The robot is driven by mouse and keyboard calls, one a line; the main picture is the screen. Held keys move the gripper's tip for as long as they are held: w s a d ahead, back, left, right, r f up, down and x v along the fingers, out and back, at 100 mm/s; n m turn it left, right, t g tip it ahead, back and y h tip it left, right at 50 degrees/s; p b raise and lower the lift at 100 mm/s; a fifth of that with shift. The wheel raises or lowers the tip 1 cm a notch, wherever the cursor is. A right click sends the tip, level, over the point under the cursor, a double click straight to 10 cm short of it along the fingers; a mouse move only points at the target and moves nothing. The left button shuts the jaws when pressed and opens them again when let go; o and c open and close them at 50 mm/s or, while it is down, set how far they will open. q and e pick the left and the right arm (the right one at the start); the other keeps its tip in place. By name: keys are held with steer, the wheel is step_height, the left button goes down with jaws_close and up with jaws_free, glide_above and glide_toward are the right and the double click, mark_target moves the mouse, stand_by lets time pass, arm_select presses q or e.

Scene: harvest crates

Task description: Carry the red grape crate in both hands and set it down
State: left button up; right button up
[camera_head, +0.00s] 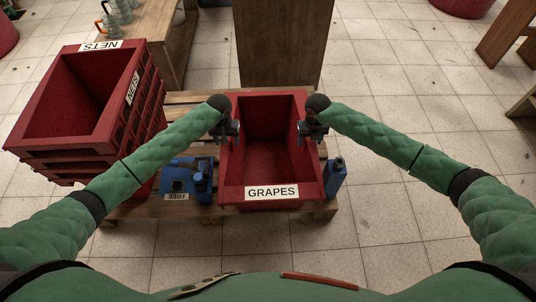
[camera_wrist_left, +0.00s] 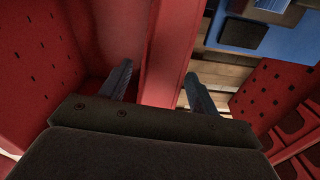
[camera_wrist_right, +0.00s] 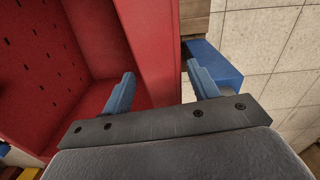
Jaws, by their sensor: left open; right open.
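The red grape crate (camera_head: 271,192), with a white GRAPES label on its near side, stands upright on a wooden pallet and looks empty. My left gripper (camera_head: 228,138) is at its left wall. In the left wrist view its open fingers (camera_wrist_left: 158,85) are on either side of the red wall (camera_wrist_left: 170,60). My right gripper (camera_head: 307,134) is at the right wall. In the right wrist view its open fingers (camera_wrist_right: 160,90) are likewise on either side of that wall (camera_wrist_right: 155,50). Neither gripper is closed on the crate.
Stacked red NETS crates (camera_head: 90,142) stand at the left. A wooden panel (camera_head: 280,45) stands behind. Tiled floor is open at the right.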

arm_select(q)
steer(key=shift+f, duration=0.25)
arm_select(e)
steer(key=shift+f, duration=0.25)
arm_select(q)
jaws_close()
arm_select(e)
jaws_close()
arm_select(q)
steer(key=shift+r, duration=0.2)
arm_select(e)
steer(key=shift+r, duration=0.2)
